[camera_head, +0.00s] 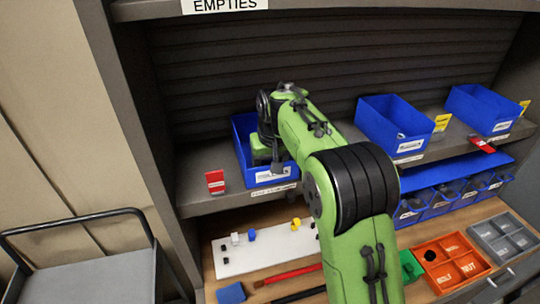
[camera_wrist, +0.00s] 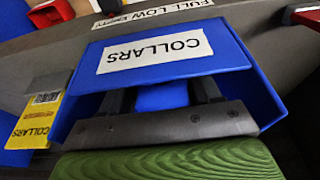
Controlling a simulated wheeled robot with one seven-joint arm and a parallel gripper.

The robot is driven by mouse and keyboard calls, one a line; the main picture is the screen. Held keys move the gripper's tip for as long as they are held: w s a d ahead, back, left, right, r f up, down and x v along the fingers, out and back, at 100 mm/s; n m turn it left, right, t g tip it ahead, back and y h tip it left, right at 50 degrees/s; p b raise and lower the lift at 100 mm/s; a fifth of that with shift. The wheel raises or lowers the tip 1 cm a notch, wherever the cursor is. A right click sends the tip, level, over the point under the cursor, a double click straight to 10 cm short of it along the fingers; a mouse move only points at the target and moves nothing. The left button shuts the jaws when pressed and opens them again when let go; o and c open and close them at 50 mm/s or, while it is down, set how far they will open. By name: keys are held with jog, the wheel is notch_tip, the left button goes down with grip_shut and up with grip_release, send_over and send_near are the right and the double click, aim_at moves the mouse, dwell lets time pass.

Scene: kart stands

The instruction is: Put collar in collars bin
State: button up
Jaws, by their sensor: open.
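The collars bin is a blue open bin (camera_head: 242,150) at the left of the upper shelf. In the wrist view, the bin (camera_wrist: 90,65) fills the middle, its white COLLARS label upside down. My gripper (camera_wrist: 163,92) is at the bin's mouth, its fingers spread and pointing down into it. A blue surface shows between the fingers; I cannot tell whether it is the bin's inside or a separate part. No collar can be made out clearly. In the head view, my arm hides the fingers and most of the bin's inside.
Two more blue bins (camera_head: 395,125) (camera_head: 483,108) share the shelf. Below are a white board (camera_head: 265,255) with small parts, a blue block (camera_head: 231,293) and orange trays (camera_head: 452,262).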

jog(key=v, duration=1.2)
jog(key=s+d+m+t, duration=0.1)
jog(key=s+d, duration=0.3)
jog(key=s, duration=0.7)
jog(key=s+d+m+t, duration=0.1)
jog(key=s+d, duration=0.4)
jog(key=s, duration=0.7)
jog(key=s+d+f, duration=0.1)
jog(key=s+f, duration=0.6)
jog(key=shift+s+f+t+h, duration=0.2)
jog(key=shift+f+t+h, duration=0.1)
jog(key=shift+f, duration=0.05)
jog(key=shift+f, duration=0.1)
notch_tip(320, 180, down, 9)
jog(key=b, duration=0.9)
jog(key=shift+r, duration=0.2)
